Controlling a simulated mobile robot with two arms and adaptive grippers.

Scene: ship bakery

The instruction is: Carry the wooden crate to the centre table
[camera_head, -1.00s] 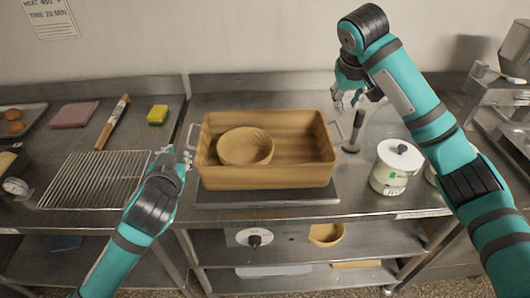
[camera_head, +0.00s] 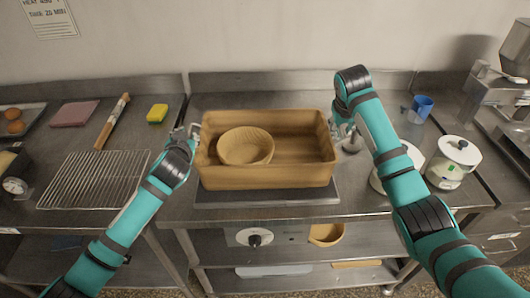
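The wooden crate (camera_head: 265,177) sits on a flat grey scale platform (camera_head: 267,197) on the steel counter, with a round wooden bowl (camera_head: 245,147) inside it. My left gripper (camera_head: 192,133) is at the crate's left end, by its upper left edge, where a metal handle showed before. My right gripper (camera_head: 343,130) is at the right end, close to the right wall. Both grippers are small in view and their fingers overlap the handles, so I cannot tell whether they are closed on them. The crate is level.
A white lidded canister (camera_head: 453,162) stands right of my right arm, with a blue cup (camera_head: 422,106) behind. A wire rack (camera_head: 92,180), rolling pin (camera_head: 113,121) and yellow sponge (camera_head: 157,114) lie on the left. The wall is close behind. The centre table is not identifiable here.

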